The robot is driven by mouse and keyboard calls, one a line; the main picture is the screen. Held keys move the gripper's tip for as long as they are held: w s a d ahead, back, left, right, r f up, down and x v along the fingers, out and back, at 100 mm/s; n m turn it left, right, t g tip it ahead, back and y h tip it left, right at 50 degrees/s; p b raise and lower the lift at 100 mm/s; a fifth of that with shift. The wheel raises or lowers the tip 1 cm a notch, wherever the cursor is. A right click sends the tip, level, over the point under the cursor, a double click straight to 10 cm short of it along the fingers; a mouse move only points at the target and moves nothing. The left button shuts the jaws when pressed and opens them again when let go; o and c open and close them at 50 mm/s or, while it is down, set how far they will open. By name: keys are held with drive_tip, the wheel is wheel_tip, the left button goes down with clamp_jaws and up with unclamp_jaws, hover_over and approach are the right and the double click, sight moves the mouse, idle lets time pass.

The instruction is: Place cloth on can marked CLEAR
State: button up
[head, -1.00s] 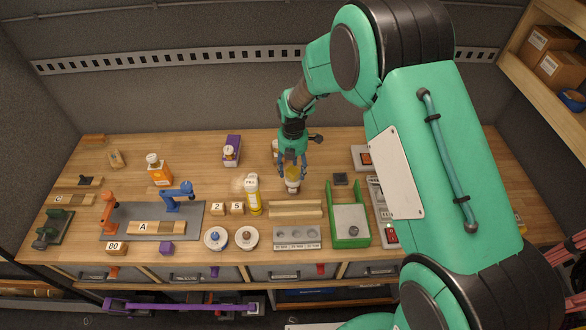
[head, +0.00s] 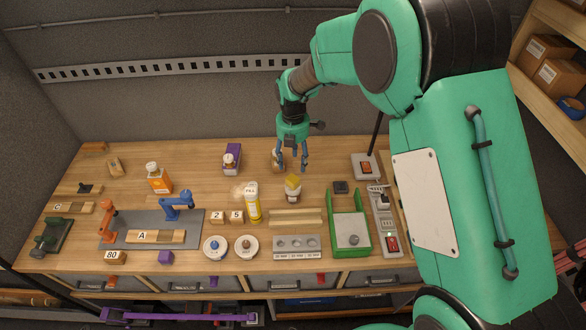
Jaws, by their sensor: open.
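A yellow piece, apparently the cloth (head: 293,181), sits on top of a small can (head: 292,194) in the middle of the bench. I cannot read any marking on this can. My gripper (head: 292,166) is open and empty, pointing down, just above and behind the yellow piece and apart from it. Another can (head: 276,160) stands farther back and is partly hidden by my gripper, so its label cannot be read.
A yellow-and-white bottle (head: 253,203) stands left of the can. In front lie a wooden rail (head: 296,217) and a grey tray (head: 283,246). A green frame (head: 364,236) stands to the right.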

drive_tip(key=shift+r, duration=1.35)
drive_tip(key=s+d+r+m+t, duration=0.1)
drive_tip(key=s+d+r+m, duration=0.55)
drive_tip(key=r, duration=0.35)
drive_tip(key=s+d+r+m+t, duration=0.2)
drive_tip(key=s+d+r+m, duration=0.4)
drive_tip(key=r, duration=0.5)
drive_tip(key=s+d+r+m+t, duration=0.1)
drive_tip(key=s+d+r+m, duration=0.1)
drive_tip(key=s+m, duration=0.5)
drive_tip(key=s+d+r+m+t, duration=0.1)
drive_tip(key=s+d+r+m, duration=0.2)
drive_tip(key=s+m, duration=0.5)
drive_tip(key=s+d, duration=0.1)
drive_tip(key=s, duration=0.7)
drive_tip(key=shift+r+t, duration=0.15)
drive_tip(key=shift+t, duration=0.15)
